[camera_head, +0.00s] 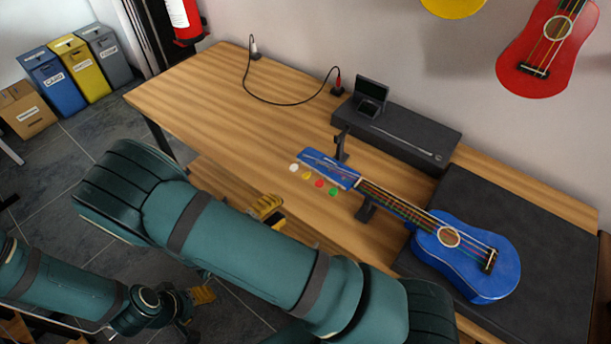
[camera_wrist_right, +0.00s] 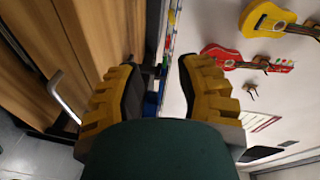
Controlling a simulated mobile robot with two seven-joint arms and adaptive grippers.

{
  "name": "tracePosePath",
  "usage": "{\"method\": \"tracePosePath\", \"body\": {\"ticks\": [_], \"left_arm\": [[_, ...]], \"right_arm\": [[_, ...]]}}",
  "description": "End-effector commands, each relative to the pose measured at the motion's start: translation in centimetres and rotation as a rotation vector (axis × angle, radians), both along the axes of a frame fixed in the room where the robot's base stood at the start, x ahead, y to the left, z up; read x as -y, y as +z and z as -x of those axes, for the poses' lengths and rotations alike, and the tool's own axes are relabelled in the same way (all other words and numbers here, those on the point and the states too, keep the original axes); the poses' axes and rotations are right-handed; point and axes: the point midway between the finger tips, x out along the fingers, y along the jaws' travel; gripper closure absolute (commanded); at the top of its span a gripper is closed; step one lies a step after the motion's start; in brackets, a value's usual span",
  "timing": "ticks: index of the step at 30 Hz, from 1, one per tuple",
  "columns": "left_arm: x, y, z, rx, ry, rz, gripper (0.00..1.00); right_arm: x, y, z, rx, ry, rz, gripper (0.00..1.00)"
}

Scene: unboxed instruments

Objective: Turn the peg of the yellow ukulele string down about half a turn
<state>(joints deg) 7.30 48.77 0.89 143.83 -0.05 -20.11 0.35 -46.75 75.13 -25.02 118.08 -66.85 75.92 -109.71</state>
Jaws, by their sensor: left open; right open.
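The blue ukulele (camera_head: 480,277) lies with its body on a dark mat and its headstock (camera_head: 325,168) pointing left, near a black stand. White, yellow (camera_head: 307,176), red and green peg buttons stick out along the headstock's near side. My right gripper (camera_head: 268,208) is open and empty, left of and nearer than the pegs, partly hidden behind my own arm. In the right wrist view its yellow fingers (camera_wrist_right: 156,75) are spread apart, with small coloured bits and a blue patch behind them. My left gripper (camera_head: 203,294) is open, low on the left, away from the ukulele.
The wooden table (camera_head: 210,95) is bare on its left half. A black case (camera_head: 405,135) and a cable (camera_head: 290,103) lie at the back. A red ukulele (camera_head: 545,50) and a yellow one (camera_head: 453,6) hang on the wall. Bins (camera_head: 85,75) stand on the floor far left.

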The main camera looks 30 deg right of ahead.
Motion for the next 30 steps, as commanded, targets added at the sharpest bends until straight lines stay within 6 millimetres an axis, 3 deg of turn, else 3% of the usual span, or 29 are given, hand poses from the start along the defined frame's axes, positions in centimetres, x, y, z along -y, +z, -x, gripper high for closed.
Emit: {"method": "tracePosePath", "body": {"ticks": [6,11,30], "left_arm": [[0.0,-0.1,0.0,-0.001,-0.001,0.0,0.48],[0.0,-0.3,0.1,-0.002,-0.002,0.0,0.48],[0.0,-1.6,0.1,-0.001,-0.004,0.0,0.48]], "right_arm": [[-1.2,0.0,-0.6,-0.131,0.138,0.167,0.65],[-0.1,-0.1,-1.1,-0.139,0.142,0.175,0.65],[10.3,-0.2,-5.1,-0.137,0.139,0.169,0.65]]}}
